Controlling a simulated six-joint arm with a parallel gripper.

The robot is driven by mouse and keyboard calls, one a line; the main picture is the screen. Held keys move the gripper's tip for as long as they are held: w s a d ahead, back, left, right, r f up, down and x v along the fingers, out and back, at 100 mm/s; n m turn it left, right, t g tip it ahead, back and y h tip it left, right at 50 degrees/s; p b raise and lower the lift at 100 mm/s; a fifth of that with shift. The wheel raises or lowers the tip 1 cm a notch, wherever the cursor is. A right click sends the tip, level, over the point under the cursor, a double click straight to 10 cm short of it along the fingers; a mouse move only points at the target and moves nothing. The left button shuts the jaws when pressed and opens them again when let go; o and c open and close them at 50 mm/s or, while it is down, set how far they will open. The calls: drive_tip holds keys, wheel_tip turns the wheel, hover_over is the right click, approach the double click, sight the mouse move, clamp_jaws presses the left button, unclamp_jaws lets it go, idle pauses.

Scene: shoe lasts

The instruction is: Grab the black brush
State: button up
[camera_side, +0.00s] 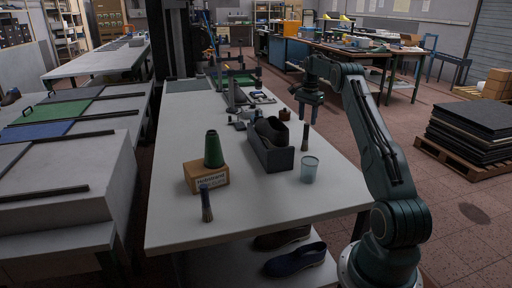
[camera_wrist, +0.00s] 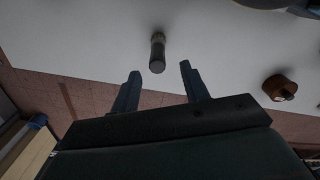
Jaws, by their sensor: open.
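A dark upright brush (camera_side: 305,137) stands on the white table near its right edge, behind a clear cup. My gripper (camera_side: 308,112) is above it, pointing down. In the wrist view the brush (camera_wrist: 157,52) shows ahead of and between my open fingers (camera_wrist: 158,82), apart from both. Its near end is dark, and nothing is held. A second brush (camera_side: 206,204), with a blue-grey handle, stands near the front of the table.
A small brown object (camera_side: 284,115) sits behind, also in the wrist view (camera_wrist: 280,88). The front right tabletop is clear.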

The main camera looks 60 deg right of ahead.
sight(307, 124)
drive_tip(key=shift+f, duration=0.5)
drive_tip(key=shift+f, duration=0.1)
drive_tip(key=shift+s+a+f, duration=0.1)
drive_tip(key=shift+a+f, duration=0.05)
drive_tip(key=shift+f, duration=1.1)
drive_tip(key=shift+a+f, duration=0.1)
drive_tip(key=shift+f, duration=1.15)
clamp_jaws()
